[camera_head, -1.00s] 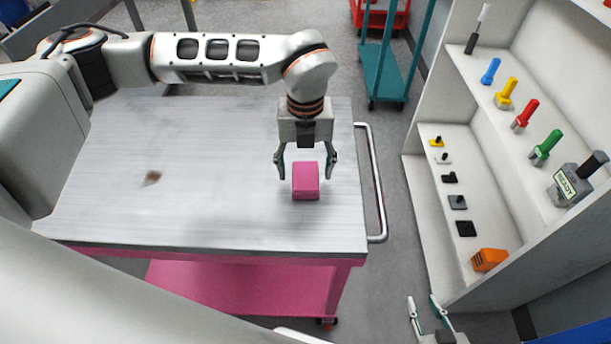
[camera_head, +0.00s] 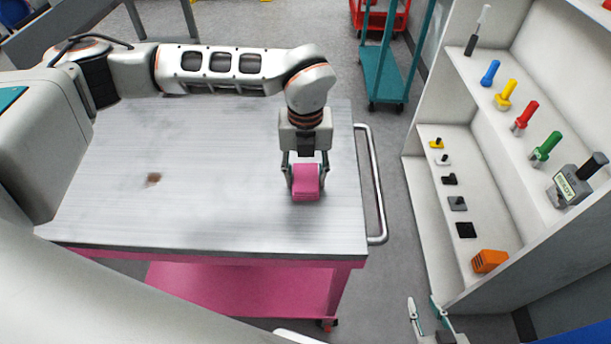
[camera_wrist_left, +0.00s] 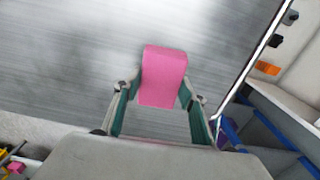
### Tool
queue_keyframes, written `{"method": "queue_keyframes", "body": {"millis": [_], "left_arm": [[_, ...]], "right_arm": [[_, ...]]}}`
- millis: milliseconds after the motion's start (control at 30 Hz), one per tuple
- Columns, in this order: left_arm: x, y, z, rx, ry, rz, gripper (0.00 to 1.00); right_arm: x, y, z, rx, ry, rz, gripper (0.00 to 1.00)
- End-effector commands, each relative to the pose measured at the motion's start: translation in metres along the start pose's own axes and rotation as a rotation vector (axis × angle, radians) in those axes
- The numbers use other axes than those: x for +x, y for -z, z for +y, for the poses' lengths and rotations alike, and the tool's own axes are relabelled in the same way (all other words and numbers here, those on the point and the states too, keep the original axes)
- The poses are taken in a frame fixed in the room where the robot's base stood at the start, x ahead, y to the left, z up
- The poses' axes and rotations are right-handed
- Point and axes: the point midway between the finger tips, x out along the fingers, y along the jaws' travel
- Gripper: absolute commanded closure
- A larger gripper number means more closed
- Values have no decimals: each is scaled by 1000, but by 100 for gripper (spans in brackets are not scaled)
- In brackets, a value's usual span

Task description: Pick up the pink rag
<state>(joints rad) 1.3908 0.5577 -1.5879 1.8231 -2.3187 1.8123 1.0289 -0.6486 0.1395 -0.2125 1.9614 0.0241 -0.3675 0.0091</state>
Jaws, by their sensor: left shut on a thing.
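The pink rag (camera_head: 306,184) is a folded block near the right end of the cart's grey metal top (camera_head: 220,215). It also shows in the left wrist view (camera_wrist_left: 163,76), between the fingers. My left gripper (camera_head: 305,174) points down over the rag and is shut on it, a finger on either side. I cannot tell any gap between the rag and the cart top. My right gripper (camera_head: 427,310) shows at the bottom edge, away from the rag, with its fingers apart and nothing between them.
A metal handle rail (camera_head: 375,190) runs along the cart's right end. A dark stain (camera_head: 153,179) marks the top. A white shelf unit (camera_head: 425,200) at right holds coloured stamps, small blocks and an orange block (camera_head: 489,261). A teal trolley (camera_head: 385,75) stands behind.

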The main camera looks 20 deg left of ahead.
Motion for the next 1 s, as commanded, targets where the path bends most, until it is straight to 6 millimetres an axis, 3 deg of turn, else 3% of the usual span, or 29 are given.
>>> {"method": "queue_keyframes", "body": {"millis": [267, 700, 1000], "left_arm": [[-28, -1, 0, 0, 3, -4, 77], [-130, -1, 0, -1, 2, -6, 77], [-182, 0, 0, 0, 1, -3, 77]], "right_arm": [[1, -2, 0, 0, 0, -1, 71], [4, -7, -1, 0, 1, -2, 71], [4, -8, -1, 0, 1, -3, 71]]}}
